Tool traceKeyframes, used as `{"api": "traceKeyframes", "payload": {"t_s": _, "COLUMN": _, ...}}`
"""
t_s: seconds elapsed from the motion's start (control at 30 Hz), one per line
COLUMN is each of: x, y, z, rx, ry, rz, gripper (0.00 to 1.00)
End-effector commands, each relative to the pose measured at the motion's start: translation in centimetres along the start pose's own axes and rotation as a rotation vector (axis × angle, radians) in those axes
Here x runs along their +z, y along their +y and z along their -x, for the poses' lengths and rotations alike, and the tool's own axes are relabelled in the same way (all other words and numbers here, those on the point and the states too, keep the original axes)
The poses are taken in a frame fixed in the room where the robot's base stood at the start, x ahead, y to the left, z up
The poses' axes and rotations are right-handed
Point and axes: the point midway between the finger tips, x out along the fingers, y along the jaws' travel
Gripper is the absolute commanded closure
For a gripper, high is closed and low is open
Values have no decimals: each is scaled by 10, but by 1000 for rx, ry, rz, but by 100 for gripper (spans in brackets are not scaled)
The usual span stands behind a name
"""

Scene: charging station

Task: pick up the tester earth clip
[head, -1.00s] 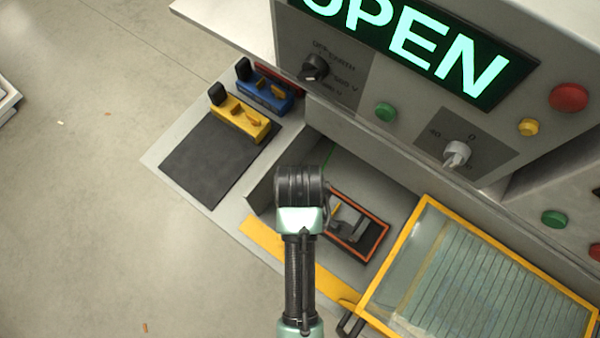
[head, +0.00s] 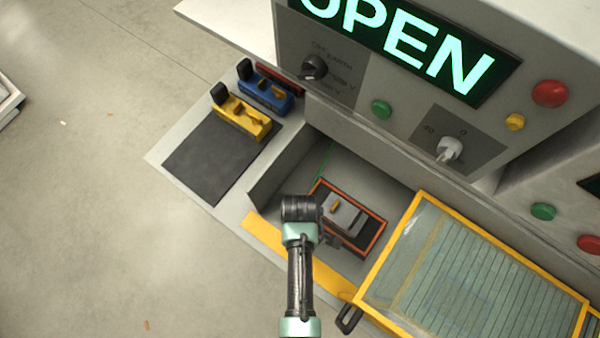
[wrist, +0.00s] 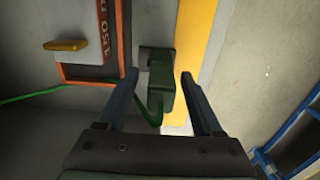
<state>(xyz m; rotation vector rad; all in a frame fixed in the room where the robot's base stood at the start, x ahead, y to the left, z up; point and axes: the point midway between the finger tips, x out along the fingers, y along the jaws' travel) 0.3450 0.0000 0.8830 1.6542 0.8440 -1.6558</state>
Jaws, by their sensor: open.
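A dark green clip (wrist: 161,86), which I take as the tester earth clip, shows in the wrist view with a green lead (wrist: 151,108) running from it to the left. My gripper (wrist: 160,78) is open, with one finger on each side of the clip in the picture. I cannot tell whether either finger touches it. In the head view I cannot make out the clip or the fingertips, as my arm covers that spot. The orange-framed tester (head: 348,216) lies in the bay beside my wrist.
A yellow strip (head: 300,262) runs along the bay's front edge. A glass-topped yellow frame (head: 400,240) stands on the right. The panel (head: 380,80) rises behind.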

Motion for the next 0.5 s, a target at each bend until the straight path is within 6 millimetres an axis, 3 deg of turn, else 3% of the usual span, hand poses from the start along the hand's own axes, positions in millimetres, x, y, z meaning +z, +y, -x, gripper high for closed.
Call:
{"api": "traceKeyframes", "payload": {"t_s": 0.33, "x": 0, "y": 0, "z": -8, "rx": 0, "ry": 0, "rz": 0, "gripper": 32}}
{"api": "traceKeyframes", "payload": {"t_s": 0.37, "x": 0, "y": 0, "z": -8, "rx": 0, "ry": 0, "rz": 0, "gripper": 34}}
{"api": "traceKeyframes", "payload": {"t_s": 0.5, "x": 0, "y": 0, "z": -8, "rx": 0, "ry": 0, "rz": 0, "gripper": 60}}
